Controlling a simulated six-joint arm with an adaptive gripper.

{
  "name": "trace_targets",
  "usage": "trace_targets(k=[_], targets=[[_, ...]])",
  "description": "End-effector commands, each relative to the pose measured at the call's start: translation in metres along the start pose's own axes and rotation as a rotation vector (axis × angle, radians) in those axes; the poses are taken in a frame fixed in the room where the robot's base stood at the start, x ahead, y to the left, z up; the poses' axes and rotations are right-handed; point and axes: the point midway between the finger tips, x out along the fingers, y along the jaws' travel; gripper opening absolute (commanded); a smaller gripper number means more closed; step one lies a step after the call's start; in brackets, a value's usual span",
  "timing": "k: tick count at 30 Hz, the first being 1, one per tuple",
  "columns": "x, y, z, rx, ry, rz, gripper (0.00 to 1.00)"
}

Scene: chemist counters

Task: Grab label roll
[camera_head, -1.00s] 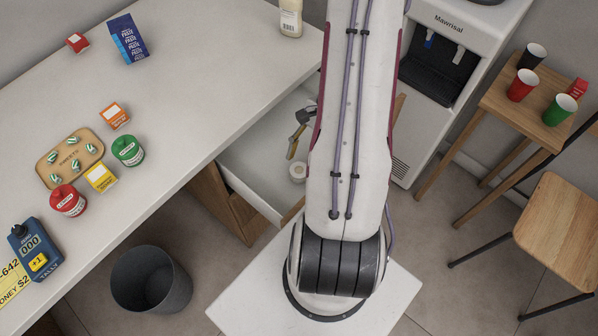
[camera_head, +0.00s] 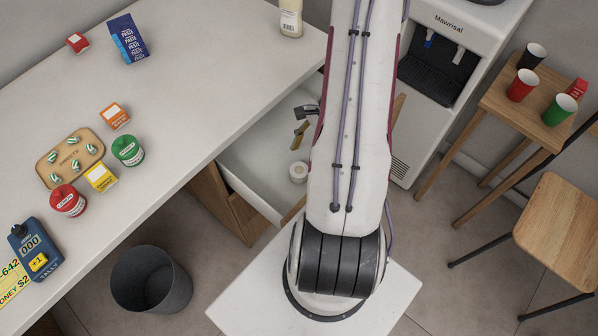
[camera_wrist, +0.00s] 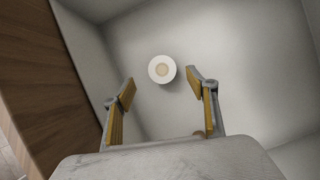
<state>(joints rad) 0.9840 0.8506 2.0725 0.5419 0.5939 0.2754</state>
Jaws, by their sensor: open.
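The label roll (camera_head: 298,172) is a small white roll with a tan core, lying in the open white drawer below the counter. In the wrist view the label roll (camera_wrist: 162,69) lies on the drawer floor, ahead of the fingertips and roughly centred between them. My gripper (camera_wrist: 158,88) is open and empty, with its yellow-padded fingers spread apart and not touching the roll. In the head view my gripper (camera_head: 301,122) is partly hidden behind my arm, above the drawer near the roll.
The drawer (camera_head: 250,172) has walls around the roll, and its wooden front (camera_wrist: 35,75) is close at left in the wrist view. A dark bin (camera_head: 150,280) stands on the floor.

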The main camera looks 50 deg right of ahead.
Motion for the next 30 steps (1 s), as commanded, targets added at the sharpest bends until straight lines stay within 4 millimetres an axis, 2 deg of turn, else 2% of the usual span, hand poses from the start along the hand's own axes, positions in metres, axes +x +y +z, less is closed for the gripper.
trace_targets(k=[9,23,30], targets=[[0.021,0.000,0.000,0.000,-0.001,0.001,0.58],[0.024,0.000,0.000,0.000,-0.001,0.001,0.58],[0.038,-0.001,-0.002,-0.001,-0.001,0.003,0.58]])
